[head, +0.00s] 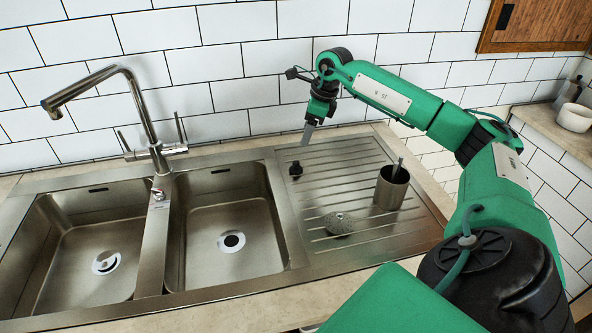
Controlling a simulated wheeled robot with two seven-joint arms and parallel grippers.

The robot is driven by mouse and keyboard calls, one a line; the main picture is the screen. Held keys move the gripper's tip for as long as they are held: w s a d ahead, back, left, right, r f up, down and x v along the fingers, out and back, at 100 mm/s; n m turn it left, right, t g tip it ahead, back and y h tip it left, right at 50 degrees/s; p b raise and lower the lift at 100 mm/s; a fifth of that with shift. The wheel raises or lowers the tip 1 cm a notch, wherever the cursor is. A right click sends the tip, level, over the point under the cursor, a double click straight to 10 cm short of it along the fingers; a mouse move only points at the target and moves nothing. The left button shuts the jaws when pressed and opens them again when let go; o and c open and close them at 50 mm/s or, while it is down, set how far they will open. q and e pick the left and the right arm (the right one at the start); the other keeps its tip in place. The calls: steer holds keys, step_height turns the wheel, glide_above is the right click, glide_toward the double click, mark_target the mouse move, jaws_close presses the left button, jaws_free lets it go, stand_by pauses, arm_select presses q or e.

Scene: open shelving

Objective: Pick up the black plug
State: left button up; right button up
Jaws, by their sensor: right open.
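The black plug (295,169) is a small dark piece on the ribbed steel drainboard (345,158), near its back left side, beside the right sink basin. My right gripper (307,138) hangs from the green arm with its fingers pointing down. It is open and sits above and slightly right of the plug in the picture, apart from it. The fingers appear edge-on, so the gap between them is hard to see. My left gripper is not in view.
A steel cup (391,188) with something standing in it and a grey rounded scrubber (338,223) are on the drainboard. Two sink basins (232,240) and a tall faucet (150,130) are at left. A tiled wall (225,60) stands close behind the gripper.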

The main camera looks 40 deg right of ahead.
mark_target(296, 162)
steer(key=p+x, duration=0.1)
steer(key=x, duration=0.6)
steer(key=shift+f, duration=0.2)
steer(key=x, duration=0.2)
steer(key=p+x, duration=0.1)
steer(key=x, duration=0.1)
steer(key=shift+s+a+f, duration=0.15)
steer(key=shift+s+a, duration=0.05)
steer(key=shift+a, duration=0.05)
steer(key=shift+w+f, duration=0.1)
steer(key=shift+f, duration=0.25)
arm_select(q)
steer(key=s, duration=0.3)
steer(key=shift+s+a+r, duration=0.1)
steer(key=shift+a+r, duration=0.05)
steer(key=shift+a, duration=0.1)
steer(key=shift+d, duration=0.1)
arm_select(e)
steer(key=shift+c, duration=0.4)
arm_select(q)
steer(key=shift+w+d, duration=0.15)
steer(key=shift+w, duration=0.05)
arm_select(e)
steer(key=c, duration=1)
